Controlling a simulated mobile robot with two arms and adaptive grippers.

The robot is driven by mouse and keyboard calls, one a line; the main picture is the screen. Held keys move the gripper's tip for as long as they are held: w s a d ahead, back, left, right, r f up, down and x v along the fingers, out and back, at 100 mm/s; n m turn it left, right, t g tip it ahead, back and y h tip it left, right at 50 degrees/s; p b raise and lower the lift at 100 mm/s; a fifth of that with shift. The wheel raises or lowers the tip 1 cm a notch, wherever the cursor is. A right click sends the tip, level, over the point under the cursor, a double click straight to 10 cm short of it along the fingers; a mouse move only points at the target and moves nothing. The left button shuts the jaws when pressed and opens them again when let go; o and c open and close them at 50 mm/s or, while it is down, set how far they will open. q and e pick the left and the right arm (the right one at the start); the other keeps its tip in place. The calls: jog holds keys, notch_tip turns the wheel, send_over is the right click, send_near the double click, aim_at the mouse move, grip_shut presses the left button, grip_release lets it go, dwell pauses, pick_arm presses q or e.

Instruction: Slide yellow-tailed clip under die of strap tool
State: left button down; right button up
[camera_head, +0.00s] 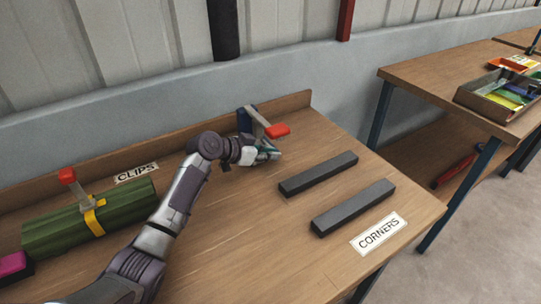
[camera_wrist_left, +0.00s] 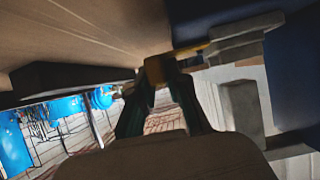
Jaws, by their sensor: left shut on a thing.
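The strap tool (camera_head: 256,118) stands at the back edge of the bench, with a blue body, a grey lever and a red handle (camera_head: 277,130). My left gripper (camera_head: 268,151) is low in front of it. Whether the clip lies under the die is unclear. The right gripper is out of view.
Two dark bars (camera_head: 318,174) (camera_head: 353,207) lie right of my left gripper, near a CORNERS label (camera_head: 378,233). A green bundle (camera_head: 65,228) with a yellow band lies at left, near a CLIPS label (camera_head: 136,173). The bench's front middle is clear.

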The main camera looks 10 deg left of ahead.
pick_arm(q)
jog(key=c, duration=1.1)
grip_release()
jog(key=shift+o, duration=0.2)
